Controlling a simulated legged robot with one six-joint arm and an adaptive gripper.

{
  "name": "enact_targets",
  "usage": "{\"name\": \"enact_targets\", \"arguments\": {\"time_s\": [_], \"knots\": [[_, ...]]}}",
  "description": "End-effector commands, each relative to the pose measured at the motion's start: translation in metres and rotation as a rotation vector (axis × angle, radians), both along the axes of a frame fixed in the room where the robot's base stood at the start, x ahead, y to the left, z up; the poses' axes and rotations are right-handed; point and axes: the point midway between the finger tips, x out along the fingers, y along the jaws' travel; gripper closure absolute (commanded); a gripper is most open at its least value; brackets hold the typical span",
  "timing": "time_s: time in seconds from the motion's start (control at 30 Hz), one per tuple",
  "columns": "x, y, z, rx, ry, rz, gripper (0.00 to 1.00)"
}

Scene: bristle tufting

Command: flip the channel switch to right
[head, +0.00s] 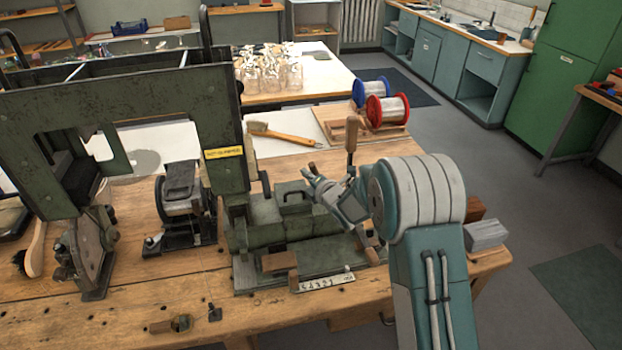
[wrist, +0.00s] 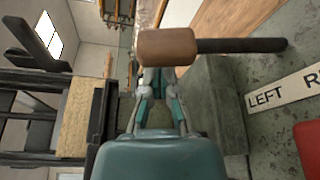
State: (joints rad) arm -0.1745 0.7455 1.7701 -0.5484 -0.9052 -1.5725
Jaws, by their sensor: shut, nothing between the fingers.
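In the wrist view a wooden handle (wrist: 165,47) on a dark rod (wrist: 240,45) lies just past the tips of my gripper (wrist: 160,88). Whether they touch is unclear. A pale label plate (wrist: 285,95) reading "LEFT R" is to the right; the rest is cut off. In the head view my gripper (head: 310,178) is shut and empty above the green fixture (head: 290,225), and the label plate (head: 324,282) is on its front edge. I cannot tell which handle in the head view is the wrist view's one, or which way the switch is set.
A tall wooden lever (head: 352,133) stands behind my gripper. The large green press frame (head: 210,110) rises at left. Spools (head: 388,108) and a brush (head: 285,135) lie behind. The bench front (head: 235,310) is mostly clear.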

Motion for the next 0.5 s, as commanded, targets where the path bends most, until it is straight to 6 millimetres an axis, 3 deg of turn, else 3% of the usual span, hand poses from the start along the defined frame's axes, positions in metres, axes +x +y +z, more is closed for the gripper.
{"name": "enact_targets", "arguments": {"time_s": [0.5], "knots": [[0.0010, -0.0038, 0.0020, 0.041, 0.012, 0.000, 1.00]]}}
